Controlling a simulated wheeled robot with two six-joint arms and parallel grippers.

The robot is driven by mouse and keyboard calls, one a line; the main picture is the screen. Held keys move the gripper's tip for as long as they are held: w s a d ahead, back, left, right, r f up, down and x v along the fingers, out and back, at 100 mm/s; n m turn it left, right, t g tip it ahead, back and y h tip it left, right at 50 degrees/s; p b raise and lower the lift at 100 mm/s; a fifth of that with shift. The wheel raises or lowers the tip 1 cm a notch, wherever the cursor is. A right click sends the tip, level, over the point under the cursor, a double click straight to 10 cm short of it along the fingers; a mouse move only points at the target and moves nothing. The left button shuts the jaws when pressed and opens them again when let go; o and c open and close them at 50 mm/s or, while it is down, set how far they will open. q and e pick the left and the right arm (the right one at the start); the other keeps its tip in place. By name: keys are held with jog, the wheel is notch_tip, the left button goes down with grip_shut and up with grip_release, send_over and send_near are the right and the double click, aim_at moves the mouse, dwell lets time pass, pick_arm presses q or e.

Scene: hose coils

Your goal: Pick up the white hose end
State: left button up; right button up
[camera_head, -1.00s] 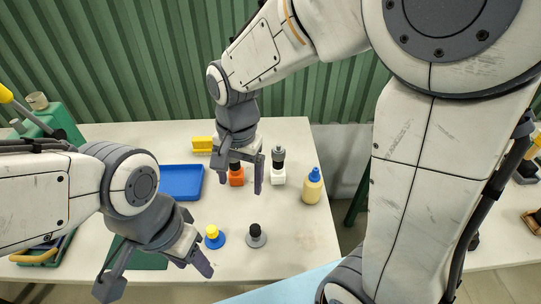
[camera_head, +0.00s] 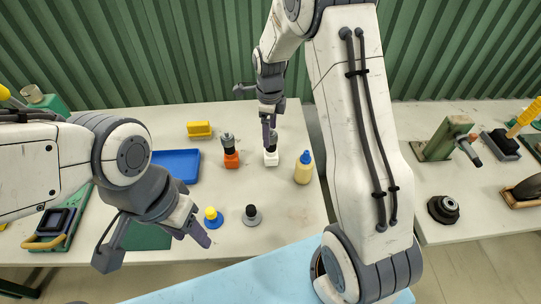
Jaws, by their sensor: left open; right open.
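The white hose end (camera_head: 271,159) stands upright on the table, a white block with a dark and grey upper part. My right gripper (camera_head: 258,109) is open, just above and behind it in the picture. One finger overlaps the top of the white hose end, hiding part of it; I cannot tell whether they touch. My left gripper (camera_head: 155,246) is open and empty over the front left of the table, left of the small yellow-and-blue piece.
An orange-based piece (camera_head: 231,159) stands close left of the white one, and a cream bottle with a blue cap (camera_head: 303,169) close right. A blue tray (camera_head: 177,165), a yellow block (camera_head: 199,129), a yellow-and-blue piece (camera_head: 213,218) and a grey-and-black piece (camera_head: 251,216) are nearby.

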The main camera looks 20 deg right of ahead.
aim_at(271, 141)
notch_tip(271, 141, down, 4)
jog(key=shift+d+f+p, duration=0.15)
jog(key=shift+f+p, duration=0.1)
jog(key=shift+p, duration=0.6)
jog(key=shift+f, duration=0.3)
grip_shut()
jog(key=shift+r, duration=0.1)
dwell(0.4)
